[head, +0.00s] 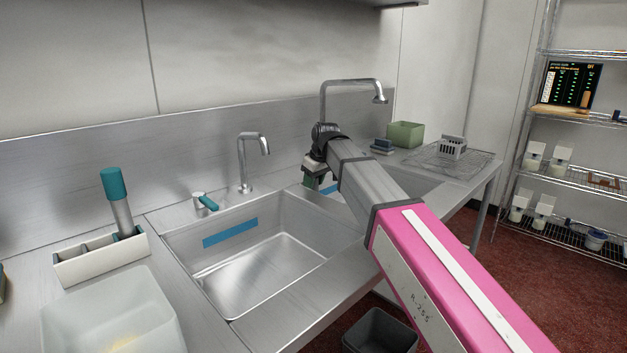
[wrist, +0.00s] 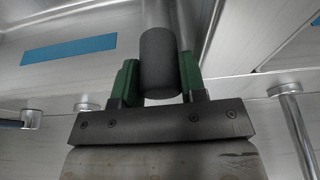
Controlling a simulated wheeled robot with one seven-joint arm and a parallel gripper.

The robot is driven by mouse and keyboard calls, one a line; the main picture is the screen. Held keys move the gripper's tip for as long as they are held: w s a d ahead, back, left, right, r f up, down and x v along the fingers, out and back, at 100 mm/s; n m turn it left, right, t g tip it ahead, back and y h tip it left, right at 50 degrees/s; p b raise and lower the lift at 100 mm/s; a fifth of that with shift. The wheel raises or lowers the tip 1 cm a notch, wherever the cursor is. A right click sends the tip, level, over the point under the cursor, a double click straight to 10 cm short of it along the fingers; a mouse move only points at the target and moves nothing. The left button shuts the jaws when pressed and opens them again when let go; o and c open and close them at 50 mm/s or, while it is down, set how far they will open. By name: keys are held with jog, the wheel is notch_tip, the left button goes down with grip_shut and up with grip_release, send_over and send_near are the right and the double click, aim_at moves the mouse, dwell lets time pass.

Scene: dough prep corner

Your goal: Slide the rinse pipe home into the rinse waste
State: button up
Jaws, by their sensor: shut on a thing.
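My gripper (wrist: 158,85) has green fingers shut on the dark grey sleeve-like end of the rinse pipe (wrist: 160,62) in the wrist view. A bare silver length of the pipe runs from this end out of the top of the frame. The pipe cannot be made out there. The rinse waste is not visible in either view, so I cannot tell whether the pipe's far end touches it.
The left basin (head: 285,262) is empty. Two taps (head: 243,160) (head: 350,82) stand behind the sinks. A white caddy (head: 95,262) holding a teal-topped pipe (head: 117,200) and a translucent tub (head: 110,310) are at left. A green box (head: 405,134) and wire rack (head: 425,160) lie at right.

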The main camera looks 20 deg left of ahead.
jog(key=shift+f, duration=0.55)
jog(key=o, duration=1.1)
jog(key=shift+s, duration=0.1)
jog(key=shift+v, duration=4)
